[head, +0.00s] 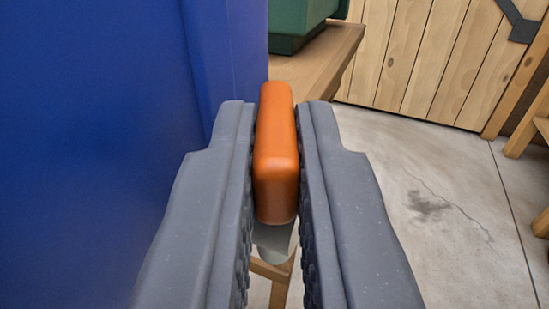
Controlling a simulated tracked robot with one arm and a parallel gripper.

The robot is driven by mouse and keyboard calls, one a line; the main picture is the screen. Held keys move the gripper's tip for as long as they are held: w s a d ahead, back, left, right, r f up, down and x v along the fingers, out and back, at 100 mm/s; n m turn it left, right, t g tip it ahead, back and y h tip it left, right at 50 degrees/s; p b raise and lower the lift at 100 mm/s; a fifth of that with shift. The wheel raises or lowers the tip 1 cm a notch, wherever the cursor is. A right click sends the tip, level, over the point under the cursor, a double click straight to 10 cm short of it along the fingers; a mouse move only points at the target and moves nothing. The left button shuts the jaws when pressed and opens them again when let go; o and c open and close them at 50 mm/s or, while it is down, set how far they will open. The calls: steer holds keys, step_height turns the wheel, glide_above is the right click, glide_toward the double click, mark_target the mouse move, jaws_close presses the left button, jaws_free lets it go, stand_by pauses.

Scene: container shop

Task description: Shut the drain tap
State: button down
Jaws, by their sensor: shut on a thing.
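The drain tap's orange handle (276,155) is in the middle of the head view, a rounded bar pointing away from me. My gripper (277,115) is shut on it, with one grey ridged finger along each side. A small grey metal part (274,240) shows just below the handle's near end. The rest of the tap is hidden by the handle and my fingers, so I cannot tell whether it is open or shut.
A large blue wall or panel (90,120) stands close on the left. A wooden bench (318,62) with a green container (297,22) is behind. A wooden plank wall (420,55) closes the back. Bare concrete floor (430,215) lies to the right.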

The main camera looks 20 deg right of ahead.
stand_by(0.4)
steer(key=c, duration=1.5)
jaws_free()
steer(key=p+v, duration=0.1)
steer(key=v, duration=1.2)
steer(key=shift+s+p, duration=0.35)
steer(key=shift+p, duration=0.05)
steer(key=shift+a, duration=0.1)
